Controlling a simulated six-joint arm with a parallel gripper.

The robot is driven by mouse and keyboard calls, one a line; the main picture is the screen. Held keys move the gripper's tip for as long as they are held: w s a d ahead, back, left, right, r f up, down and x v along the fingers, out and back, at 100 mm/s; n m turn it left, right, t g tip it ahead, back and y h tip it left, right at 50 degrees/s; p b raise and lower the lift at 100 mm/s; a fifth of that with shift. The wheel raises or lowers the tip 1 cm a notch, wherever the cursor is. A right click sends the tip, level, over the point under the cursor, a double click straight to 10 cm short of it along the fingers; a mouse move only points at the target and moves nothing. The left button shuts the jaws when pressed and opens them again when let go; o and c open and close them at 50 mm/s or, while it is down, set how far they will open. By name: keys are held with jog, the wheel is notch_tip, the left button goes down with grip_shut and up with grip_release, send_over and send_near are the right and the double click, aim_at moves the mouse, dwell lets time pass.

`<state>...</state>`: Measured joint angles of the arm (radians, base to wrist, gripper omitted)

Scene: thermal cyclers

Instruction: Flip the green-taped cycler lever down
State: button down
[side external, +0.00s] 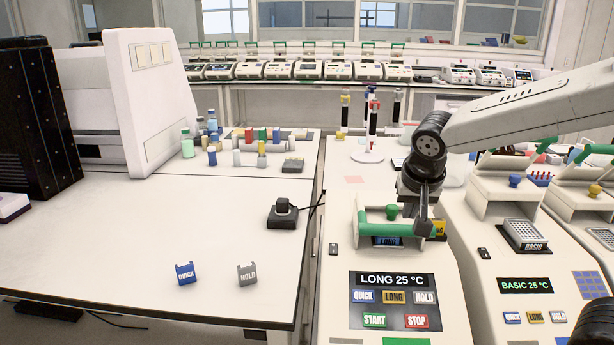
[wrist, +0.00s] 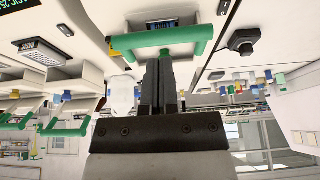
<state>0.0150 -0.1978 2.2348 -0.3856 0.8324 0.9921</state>
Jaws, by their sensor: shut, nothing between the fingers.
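The near cycler (side external: 392,280), whose screen reads "LONG 25 °C", has a lever with a green-taped bar (side external: 383,230) across the front of its top. A green knob (side external: 392,212) stands behind the bar. The green bar also shows in the wrist view (wrist: 190,38). My gripper (side external: 423,230) is shut and empty, pointing down at the right end of the bar. In the wrist view, my shut fingers (wrist: 158,62) reach close to the bar; I cannot tell if they touch it. A dark blue piece under the bar is partly hidden.
A second cycler reading "BASIC 25 °C" (side external: 526,285) stands to the right, with another beyond it. Loose QUICK (side external: 186,273) and HOLD (side external: 247,273) blocks and a black device (side external: 283,215) sit on the left bench. The bench around the blocks is mostly clear.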

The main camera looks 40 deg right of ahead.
jog(key=shift+s+a+r, duration=0.85)
jog(key=shift+s+a, duration=0.1)
jog(key=s+a+f+n+y, duration=0.1)
jog(key=f+n, duration=0.3)
jog(key=f, duration=0.4)
jog(key=s+a+f+n+y, duration=0.2)
jog(key=f+n, duration=0.3)
jog(key=f, duration=0.4)
jog(key=shift+s+a+g, duration=0.25)
jog(key=shift+s+g, duration=0.05)
jog(key=shift+g, duration=0.1)
